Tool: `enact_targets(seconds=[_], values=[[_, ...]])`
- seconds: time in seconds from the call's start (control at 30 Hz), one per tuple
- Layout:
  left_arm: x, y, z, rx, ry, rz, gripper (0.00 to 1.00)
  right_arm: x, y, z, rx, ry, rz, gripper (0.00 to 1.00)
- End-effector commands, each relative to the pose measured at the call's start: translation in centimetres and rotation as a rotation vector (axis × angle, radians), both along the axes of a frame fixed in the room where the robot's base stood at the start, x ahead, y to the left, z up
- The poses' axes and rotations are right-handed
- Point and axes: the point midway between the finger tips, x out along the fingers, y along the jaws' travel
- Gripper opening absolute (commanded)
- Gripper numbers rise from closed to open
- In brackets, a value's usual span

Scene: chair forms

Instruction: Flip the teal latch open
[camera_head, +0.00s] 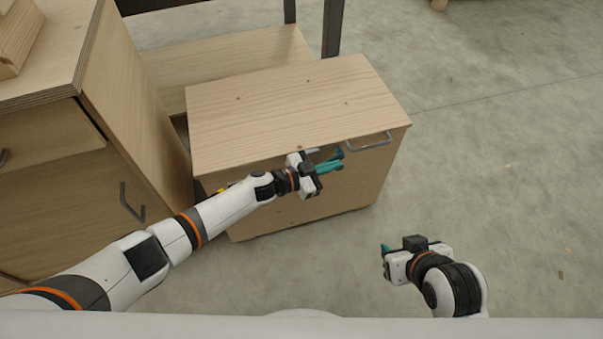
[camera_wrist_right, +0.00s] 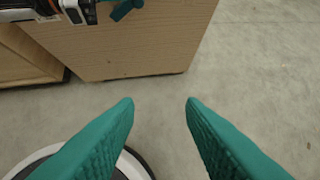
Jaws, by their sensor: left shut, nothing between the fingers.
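My left gripper (camera_head: 330,167) is at the upper front of a small wooden cabinet (camera_head: 270,105), its teal fingers shut and empty. A darker teal piece (camera_head: 338,154), which looks like the latch, shows just above the fingertips, close to the cabinet's front edge. The fingers and arm partly hide it, and I cannot tell whether they touch it or how it is turned. In the right wrist view a teal piece (camera_wrist_right: 125,8) shows at the top, finger or latch unclear. My right gripper (camera_head: 385,250) is open and empty over the floor, right of the cabinet; its teal fingers are spread in the wrist view (camera_wrist_right: 160,105).
A grey bar handle (camera_head: 369,141) is on the cabinet front, right of my left gripper. A larger wooden cabinet (camera_head: 135,95) with drawers stands close on the left. A dark-legged bench (camera_head: 235,55) is behind.

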Motion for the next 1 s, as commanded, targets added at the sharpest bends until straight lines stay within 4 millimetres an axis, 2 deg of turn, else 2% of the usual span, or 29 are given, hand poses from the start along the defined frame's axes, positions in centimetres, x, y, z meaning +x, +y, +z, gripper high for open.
enact_targets(seconds=[0.77, 0.87, 1.0], values=[[0.0, -0.1, 0.1, 0.001, 0.0, 0.0, 0.0, -0.5, -0.2, -0.1, -0.006, 0.027, -0.003, 0.36], [0.0, 0.0, 0.5, 0.001, 0.0, 0.001, 0.0, -1.3, -0.5, -0.1, -0.016, 0.075, -0.006, 0.36], [-0.1, 0.2, 1.4, 0.0, 0.001, 0.002, 0.0, -3.7, -1.2, -0.2, -0.043, 0.203, -0.016, 0.36]])
